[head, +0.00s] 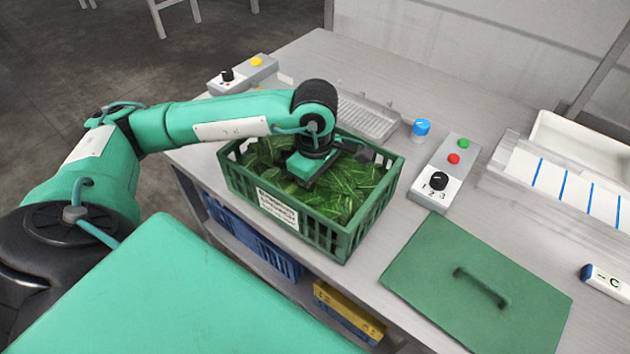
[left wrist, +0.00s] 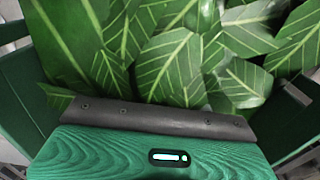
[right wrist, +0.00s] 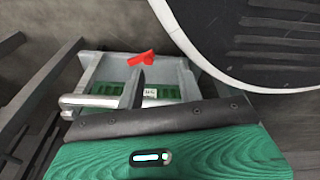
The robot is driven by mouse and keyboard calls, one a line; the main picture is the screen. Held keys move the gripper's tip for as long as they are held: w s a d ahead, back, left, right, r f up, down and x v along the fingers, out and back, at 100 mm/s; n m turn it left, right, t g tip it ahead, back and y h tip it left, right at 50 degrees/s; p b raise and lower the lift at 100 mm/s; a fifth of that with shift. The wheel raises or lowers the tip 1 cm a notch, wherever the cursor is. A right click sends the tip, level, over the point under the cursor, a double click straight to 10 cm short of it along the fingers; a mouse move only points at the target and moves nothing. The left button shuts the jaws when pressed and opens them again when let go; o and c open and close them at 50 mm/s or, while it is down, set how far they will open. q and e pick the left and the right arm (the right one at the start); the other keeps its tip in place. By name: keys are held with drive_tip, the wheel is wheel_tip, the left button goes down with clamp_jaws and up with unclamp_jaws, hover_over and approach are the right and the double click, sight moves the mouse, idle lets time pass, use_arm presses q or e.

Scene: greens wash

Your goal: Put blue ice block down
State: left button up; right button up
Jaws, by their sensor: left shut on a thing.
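My left gripper (head: 306,178) reaches down into the green crate (head: 338,240), low over the leafy greens (head: 345,200). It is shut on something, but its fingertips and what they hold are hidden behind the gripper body. No blue ice block shows plainly in any view. In the left wrist view, the broad green leaves (left wrist: 165,60) fill the space just past the gripper, with crate walls at both sides. My right gripper (right wrist: 138,92) is outside the head view; a dark finger-like piece shows in the right wrist view, and its opening is unclear.
A green lid (head: 430,275) with a handle lies on the table right of the crate. A control box (head: 447,165) and a blue-capped item (head: 421,128) stand behind it. A wire tray (head: 368,118) lies beyond the crate. A blue bin (head: 250,235) sits on the shelf below.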

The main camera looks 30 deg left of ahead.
sight(315, 186)
drive_tip(key=shift+w, duration=0.15)
use_arm(q)
drive_tip(key=shift+f, duration=0.1)
drive_tip(key=o, duration=1.1)
drive_tip(key=shift+c, duration=0.2)
drive_tip(key=shift+r, duration=0.55)
wheel_tip(315, 186, up, 11)
drive_tip(key=shift+b, duration=0.45)
use_arm(e)
drive_tip(key=shift+w+a+r, duration=0.2)
drive_tip(key=shift+w+r, duration=0.35)
drive_tip(key=shift+r, duration=0.05)
drive_tip(key=shift+w+a+r, duration=0.15)
drive_tip(key=shift+w+r, duration=0.4)
use_arm(q)
drive_tip(key=shift+r, duration=0.1)
use_arm(e)
drive_tip(key=shift+s, duration=0.1)
